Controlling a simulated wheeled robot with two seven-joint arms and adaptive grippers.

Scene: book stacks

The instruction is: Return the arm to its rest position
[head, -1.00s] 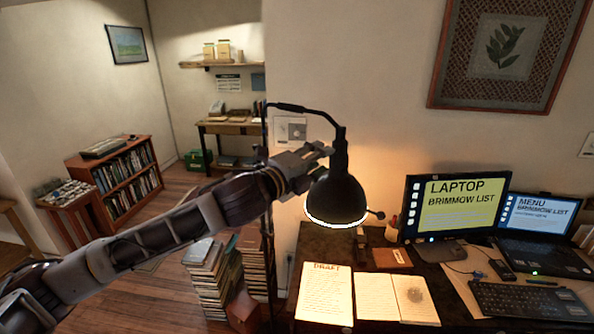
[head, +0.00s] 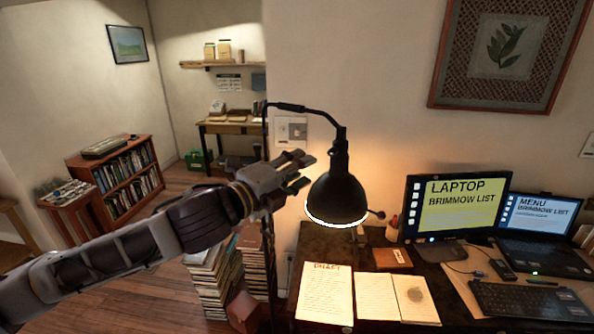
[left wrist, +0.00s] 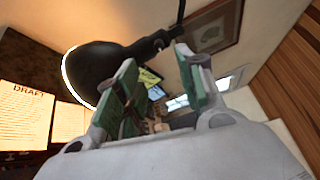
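My left arm comes in from the left in the head view. Its gripper (head: 303,171) is in the air just left of the black desk lamp (head: 338,196), with a narrow gap in the picture. The gripper is open and nothing shows between its fingers. In the left wrist view, the two green-padded fingers (left wrist: 157,72) stand apart, and the lamp shade (left wrist: 98,66) shows beyond them at upper left. My right gripper is in neither view.
The desk (head: 318,240) holds papers (head: 326,292), a monitor (head: 455,208), a laptop (head: 540,222) and a keyboard (head: 528,300). Book stacks (head: 208,275) stand on the floor below my arm. A low bookcase (head: 125,178) stands at left. Open floor lies between.

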